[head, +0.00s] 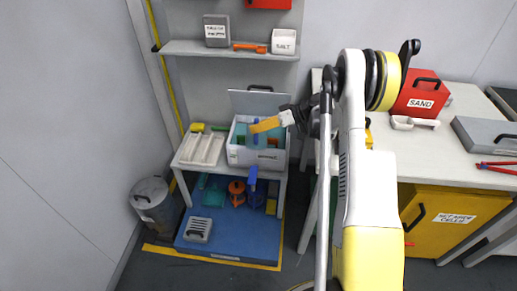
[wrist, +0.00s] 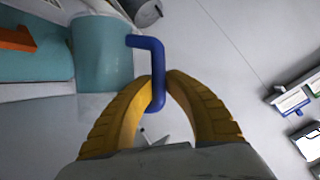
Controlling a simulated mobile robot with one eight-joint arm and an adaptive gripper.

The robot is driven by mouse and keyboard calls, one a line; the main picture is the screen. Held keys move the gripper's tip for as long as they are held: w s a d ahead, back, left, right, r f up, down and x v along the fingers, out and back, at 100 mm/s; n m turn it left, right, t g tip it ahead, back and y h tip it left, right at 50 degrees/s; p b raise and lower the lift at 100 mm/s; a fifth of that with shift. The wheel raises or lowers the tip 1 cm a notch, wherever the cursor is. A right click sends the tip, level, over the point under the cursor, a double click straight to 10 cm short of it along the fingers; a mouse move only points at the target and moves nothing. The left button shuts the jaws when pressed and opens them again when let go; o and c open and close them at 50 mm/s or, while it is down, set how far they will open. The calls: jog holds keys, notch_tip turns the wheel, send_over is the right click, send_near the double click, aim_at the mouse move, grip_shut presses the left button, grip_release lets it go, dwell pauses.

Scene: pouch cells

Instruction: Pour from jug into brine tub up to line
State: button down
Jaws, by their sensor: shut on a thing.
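My gripper (head: 257,127) has yellow fingers and is shut on the blue handle (wrist: 152,65) of the teal jug (wrist: 102,52). The fingers also show in the wrist view (wrist: 158,86), on either side of the handle's lower end. In the head view the jug is partly hidden by the fingers and is over or inside the open white tub (head: 272,158); I cannot tell which. The tub's grey lid stands raised behind it. Teal shows inside the tub. The fill line and the jug's exact tilt cannot be made out.
A cream rack (head: 203,149) stands left of the tub on the small bench. Below are a second blue-handled item (head: 252,180) and orange items (head: 237,191) on a blue platform (head: 228,239). A shelf (head: 228,50) hangs above. A grey bin (head: 155,203) stands left.

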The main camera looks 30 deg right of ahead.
aim_at(256, 119)
jog(key=shift+r, duration=0.2)
dwell(0.5)
jog(key=shift+w+r, duration=0.15)
jog(key=shift+w+d+r+m+g+y, duration=0.15)
jog(key=shift+w+d+r+m+g, duration=0.1)
jog(key=shift+r+m+g, duration=0.15)
jog(key=shift+w+d+r+m+g+y, duration=0.2)
jog(key=shift+w+r+m+g, duration=0.1)
jog(key=shift+r+m, duration=0.1)
dwell(2.3)
jog(key=shift+r, duration=0.1)
jog(key=shift+w+r, duration=0.1)
dwell(0.5)
jog(key=shift+w+d+r+m, duration=0.1)
jog(key=shift+d+r+m, duration=0.05)
jog(key=shift+m, duration=0.15)
jog(key=shift+w+d+r+g+y, duration=0.2)
jog(key=shift+w+r+g+y, duration=0.05)
jog(key=shift+w+g, duration=0.05)
dwell(1.1)
